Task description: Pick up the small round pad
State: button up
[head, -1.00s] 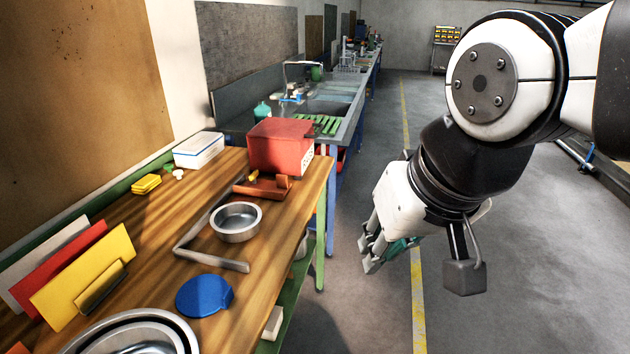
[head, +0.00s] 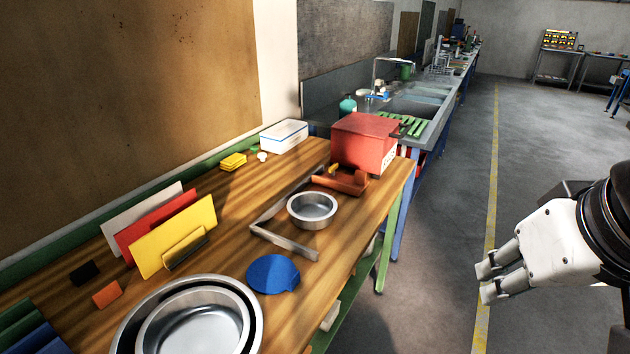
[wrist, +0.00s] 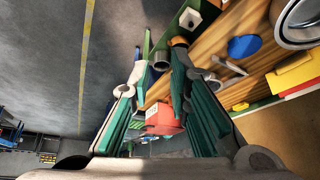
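The small round pad (head: 273,274) is a flat blue disc with a short tab. It lies on the wooden workbench between the steel bowls and the bench's front edge. It also shows in the wrist view (wrist: 243,46), to the right of the fingers. My gripper (head: 484,284) hangs over the floor, well to the right of the bench and apart from the pad. In the wrist view my gripper (wrist: 160,72) has its two green-lined fingers spread, with nothing held between them.
Large nested bowls (head: 242,334) stand in front of the pad and a small bowl (head: 312,209) behind it. A grey angled bar (head: 285,242) lies close by. Upright coloured boards (head: 175,238) stand left. A red box (head: 363,143) sits at the far end. The floor right is clear.

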aim_at(273, 274)
jog(key=i+l+u, duration=0.1)
jog(key=u, duration=0.35)
jog(key=i+l+u, duration=0.2)
jog(key=u, duration=0.25)
jog(key=i, duration=0.1)
